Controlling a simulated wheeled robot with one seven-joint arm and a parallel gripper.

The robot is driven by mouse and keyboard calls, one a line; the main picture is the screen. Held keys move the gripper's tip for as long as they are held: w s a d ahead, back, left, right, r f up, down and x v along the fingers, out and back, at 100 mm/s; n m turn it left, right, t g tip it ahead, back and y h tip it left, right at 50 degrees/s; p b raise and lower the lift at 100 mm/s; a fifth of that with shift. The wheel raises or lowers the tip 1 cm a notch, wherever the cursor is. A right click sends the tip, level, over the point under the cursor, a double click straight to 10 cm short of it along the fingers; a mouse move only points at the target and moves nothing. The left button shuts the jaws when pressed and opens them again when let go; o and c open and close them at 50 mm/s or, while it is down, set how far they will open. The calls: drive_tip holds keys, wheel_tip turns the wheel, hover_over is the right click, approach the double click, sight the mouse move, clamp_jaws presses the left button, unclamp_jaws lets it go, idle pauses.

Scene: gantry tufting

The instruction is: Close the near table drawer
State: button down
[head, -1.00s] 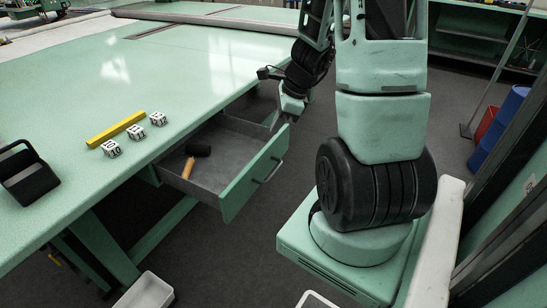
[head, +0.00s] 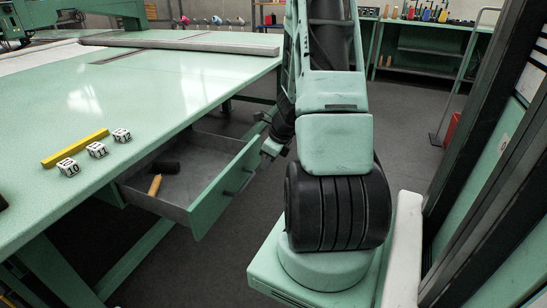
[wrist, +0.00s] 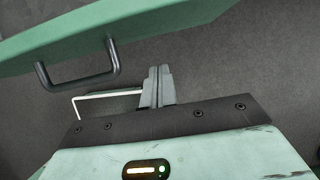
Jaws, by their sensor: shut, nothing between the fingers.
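The near table drawer (head: 217,198) stands open, pulled out from under the green table's side. Its green front carries a dark bar handle (head: 238,181), which also shows in the wrist view (wrist: 82,77). My gripper (head: 268,150) is outside the drawer, by the far end of its front. In the wrist view, my gripper's fingers (wrist: 159,73) are shut together and empty, to the right of the handle and apart from the drawer front (wrist: 125,32). A tool with a wooden handle (head: 155,185) and a dark head lies in the drawer.
The green table (head: 150,95) bears a yellow bar (head: 75,148) and three numbered white blocks (head: 97,150) near its edge. Grey floor (head: 185,265) is free in front of the drawer. Shelving (head: 425,55) stands at the back, and a dark post (head: 470,130) at the right.

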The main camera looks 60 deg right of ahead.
drive_tip(key=shift+w+a+r+p, duration=0.1)
drive_tip(key=shift+w+r+p, duration=0.05)
drive_tip(key=shift+w, duration=0.75)
drive_tip(key=shift+w+r+p, duration=0.1)
drive_tip(key=shift+w+p, duration=0.05)
drive_tip(key=shift+w, duration=0.7)
drive_tip(key=shift+w, duration=0.1)
